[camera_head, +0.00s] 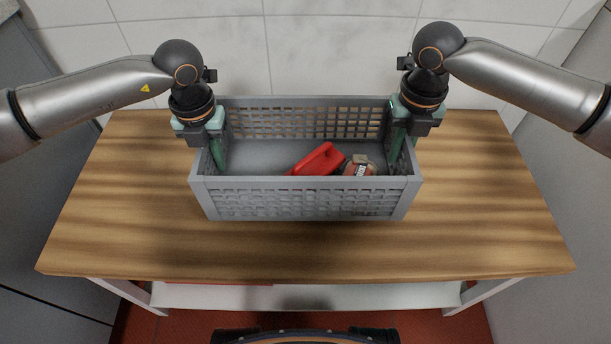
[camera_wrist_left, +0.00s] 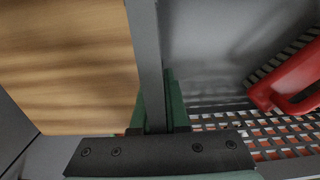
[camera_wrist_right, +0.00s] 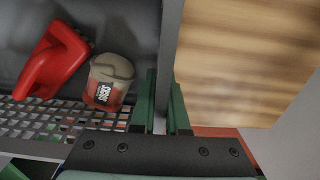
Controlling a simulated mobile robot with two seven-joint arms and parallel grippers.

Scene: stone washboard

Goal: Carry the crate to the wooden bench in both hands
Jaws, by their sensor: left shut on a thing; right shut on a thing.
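The grey crate (camera_head: 305,200) with latticed walls is over the middle of the wooden bench (camera_head: 490,215). I cannot tell whether its bottom touches the bench top. My left gripper (camera_head: 217,150) is shut on the crate's left end wall, one finger on each side, as the left wrist view (camera_wrist_left: 158,105) shows. My right gripper (camera_head: 398,145) is shut on the right end wall, also seen in the right wrist view (camera_wrist_right: 162,105).
The bench top is bare around the crate, with free room on the left, right and front. A white tiled wall (camera_head: 330,50) stands behind the bench. Grey panels flank both sides. A white lower shelf (camera_head: 380,295) is under the bench.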

